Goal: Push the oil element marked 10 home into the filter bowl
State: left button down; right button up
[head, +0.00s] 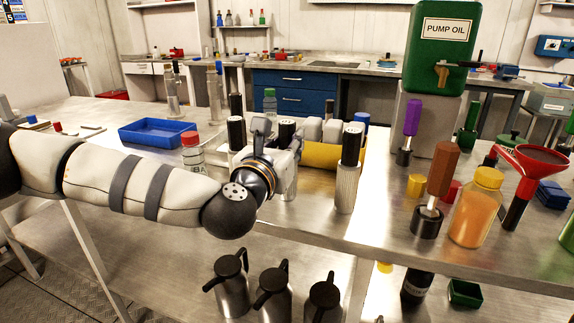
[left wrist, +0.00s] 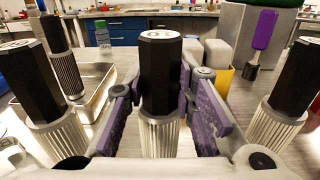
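Several filter elements with black faceted caps and pale pleated bodies stand on the bench. In the head view my left gripper (head: 286,155) partly hides this element (head: 287,130). Another element (head: 350,150) stands to its right and one (head: 236,132) to its left. They also show in the left wrist view, at right (left wrist: 290,85) and left (left wrist: 35,85). I cannot make out a filter bowl. My right gripper is out of view.
A metal tray (left wrist: 97,78) lies behind the elements at left. A blue tray (head: 155,133) and red-capped bottle (head: 193,150) are at left. At right are an orange jar (head: 478,210) and red funnel (head: 530,165).

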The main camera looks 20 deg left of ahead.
aim_at(284, 125)
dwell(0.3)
pick_arm(q)
notch_tip(284, 125, up, 4)
jog(key=shift+a+f+p, duration=0.1)
jog(key=shift+p, duration=0.2)
jog(key=s+a+r+p, duration=0.2)
jog(key=s+a+r, duration=0.7)
jog(key=s, duration=0.1)
jog(key=shift+a, duration=0.4)
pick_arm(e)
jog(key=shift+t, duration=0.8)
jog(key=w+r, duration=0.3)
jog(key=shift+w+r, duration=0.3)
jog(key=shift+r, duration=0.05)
